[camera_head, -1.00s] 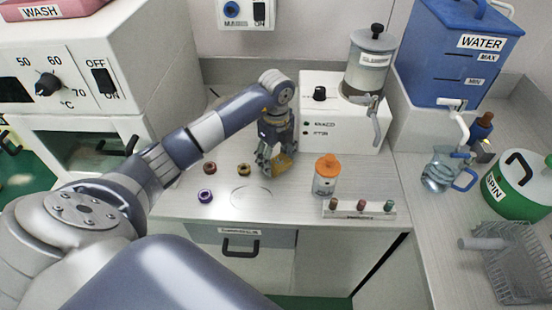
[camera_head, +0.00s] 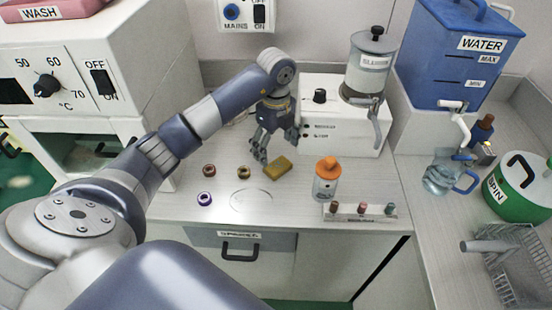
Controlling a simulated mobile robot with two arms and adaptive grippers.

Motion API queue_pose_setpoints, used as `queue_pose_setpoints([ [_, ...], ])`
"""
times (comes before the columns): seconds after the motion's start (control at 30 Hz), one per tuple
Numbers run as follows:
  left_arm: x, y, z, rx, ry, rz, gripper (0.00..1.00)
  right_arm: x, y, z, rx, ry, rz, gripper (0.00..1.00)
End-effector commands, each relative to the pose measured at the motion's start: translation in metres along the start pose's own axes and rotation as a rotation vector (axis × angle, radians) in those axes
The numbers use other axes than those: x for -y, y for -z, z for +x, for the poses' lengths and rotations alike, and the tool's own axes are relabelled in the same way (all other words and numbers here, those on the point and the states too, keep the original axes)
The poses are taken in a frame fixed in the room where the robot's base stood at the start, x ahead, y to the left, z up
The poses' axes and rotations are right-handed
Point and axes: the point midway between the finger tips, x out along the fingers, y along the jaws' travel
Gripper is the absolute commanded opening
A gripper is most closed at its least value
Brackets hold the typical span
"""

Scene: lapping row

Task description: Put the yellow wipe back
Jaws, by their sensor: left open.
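The yellow wipe (camera_head: 278,168) is a small mustard-coloured block lying on the grey counter, in front of the white machine with the slurry canister. It lies between the brown ring and the orange-capped jar. My left gripper (camera_head: 279,148) is open and empty, raised just above and behind the wipe, its fingers spread and pointing down. The gripper appears apart from the wipe. My right gripper is not in view.
Brown rings (camera_head: 243,172) and a purple ring (camera_head: 205,198) lie left of the wipe. The orange-capped jar (camera_head: 326,180) stands to its right, behind a small rack (camera_head: 360,211) of coloured pegs. A circle outline (camera_head: 250,200) on the counter in front is bare.

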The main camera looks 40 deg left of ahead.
Motion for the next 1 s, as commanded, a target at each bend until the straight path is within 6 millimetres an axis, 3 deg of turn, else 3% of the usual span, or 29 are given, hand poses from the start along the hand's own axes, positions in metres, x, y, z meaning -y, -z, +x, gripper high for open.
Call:
queue_pose_setpoints([
  [0.1, 0.001, -0.001, -0.028, 0.002, 0.005, -0.001, 0.82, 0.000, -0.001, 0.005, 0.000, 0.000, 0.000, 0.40],
  [0.33, 0.000, -0.001, -0.060, 0.002, 0.001, 0.000, 0.82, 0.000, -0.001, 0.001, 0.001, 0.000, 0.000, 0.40],
  [1.0, 0.000, 0.000, -0.066, -0.001, -0.001, -0.001, 0.82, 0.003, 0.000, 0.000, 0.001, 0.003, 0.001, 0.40],
])
